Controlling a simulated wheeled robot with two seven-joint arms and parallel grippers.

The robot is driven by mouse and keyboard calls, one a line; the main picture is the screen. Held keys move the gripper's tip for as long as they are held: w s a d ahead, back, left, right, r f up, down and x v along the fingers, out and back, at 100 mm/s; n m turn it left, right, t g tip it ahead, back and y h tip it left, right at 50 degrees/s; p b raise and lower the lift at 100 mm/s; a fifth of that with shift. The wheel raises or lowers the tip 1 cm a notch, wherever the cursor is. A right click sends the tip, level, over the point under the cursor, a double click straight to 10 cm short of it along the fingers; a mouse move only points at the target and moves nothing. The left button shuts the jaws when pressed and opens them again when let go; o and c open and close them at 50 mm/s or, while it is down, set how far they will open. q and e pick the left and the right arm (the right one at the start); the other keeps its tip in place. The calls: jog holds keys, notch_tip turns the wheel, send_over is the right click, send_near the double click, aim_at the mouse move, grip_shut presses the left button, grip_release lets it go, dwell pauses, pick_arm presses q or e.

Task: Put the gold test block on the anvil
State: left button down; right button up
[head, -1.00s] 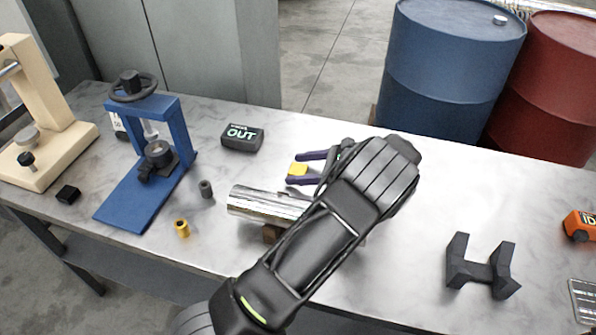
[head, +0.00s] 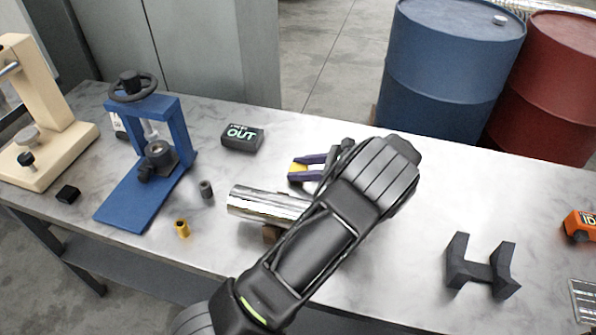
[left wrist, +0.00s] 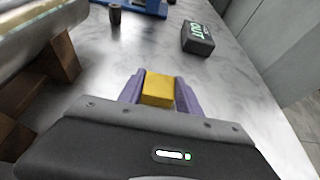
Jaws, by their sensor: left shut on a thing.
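The gold test block (left wrist: 158,89) is a small yellow block between the purple fingers of my left gripper (left wrist: 158,84) in the left wrist view. The fingers are shut on its two sides. In the head view my left gripper (head: 294,169) is low over the middle of the bench, behind a shiny metal cylinder, and the block (head: 298,168) partly shows between its fingers. I cannot tell whether the block touches the bench. A dark round seat, which looks like the anvil (head: 158,150), is in the blue press (head: 128,196), left of the gripper. My right gripper is not in view.
The shiny cylinder (head: 255,204) rests on a brown wooden support (head: 271,234). A black box reading OUT (head: 242,137), a grey cylinder (head: 206,188) and a yellow cylinder (head: 183,229) stand near the press. A beige stand (head: 62,150) is far left; a dark V-shaped cradle (head: 480,270) is right.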

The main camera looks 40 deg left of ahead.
aim_at(301, 169)
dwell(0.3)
pick_arm(q)
notch_tip(301, 169, up, 10)
jog(key=p, duration=0.1)
dwell(0.4)
jog(key=shift+r, duration=0.1)
dwell(0.4)
